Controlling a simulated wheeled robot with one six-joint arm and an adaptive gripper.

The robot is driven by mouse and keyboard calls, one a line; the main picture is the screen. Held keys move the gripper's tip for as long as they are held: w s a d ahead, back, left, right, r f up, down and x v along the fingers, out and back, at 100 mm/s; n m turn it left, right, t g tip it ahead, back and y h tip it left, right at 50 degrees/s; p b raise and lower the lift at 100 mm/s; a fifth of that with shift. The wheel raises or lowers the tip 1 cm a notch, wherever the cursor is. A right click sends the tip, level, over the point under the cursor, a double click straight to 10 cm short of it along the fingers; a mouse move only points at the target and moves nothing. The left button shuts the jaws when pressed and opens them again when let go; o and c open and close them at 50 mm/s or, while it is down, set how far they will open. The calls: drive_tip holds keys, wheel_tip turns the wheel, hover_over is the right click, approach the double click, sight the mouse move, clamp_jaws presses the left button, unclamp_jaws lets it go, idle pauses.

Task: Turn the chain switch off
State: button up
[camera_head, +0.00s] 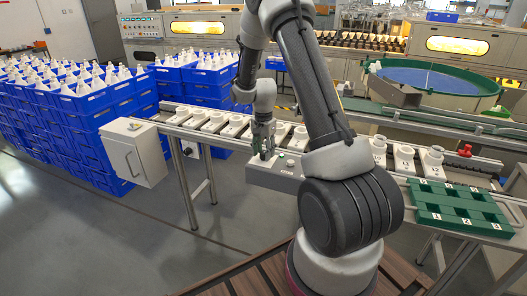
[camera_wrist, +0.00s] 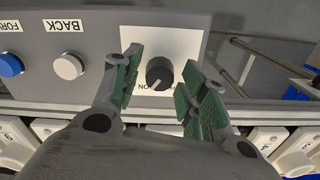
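The chain switch (camera_wrist: 159,74) is a black round knob on a white plate of the grey control box (camera_wrist: 225,20). In the wrist view its pale pointer line points down and slightly left, near the upside-down word ON. The rest of the plate's lettering is hidden by my fingers. My gripper (camera_wrist: 161,68) is open, with one green-padded finger on each side of the knob and visible gaps between. In the head view my gripper (camera_head: 264,150) points down at the control box (camera_head: 272,180); the knob is hard to make out there.
A white BACK button (camera_wrist: 68,66) and a blue button (camera_wrist: 10,65) sit left of the knob in the wrist view. The conveyor (camera_head: 225,130) with white holders runs behind the box. A green numbered tray (camera_head: 460,208) lies right; blue crates (camera_head: 85,110) are stacked left.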

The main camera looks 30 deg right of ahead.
drive_tip(key=c, duration=0.6)
drive_tip(key=shift+n, duration=0.4)
drive_tip(key=n, duration=0.2)
drive_tip(key=shift+n, duration=0.4)
drive_tip(key=n, duration=0.3)
drive_tip(key=shift+n, duration=0.4)
drive_tip(key=n, duration=0.6)
drive_tip(key=shift+n, duration=0.4)
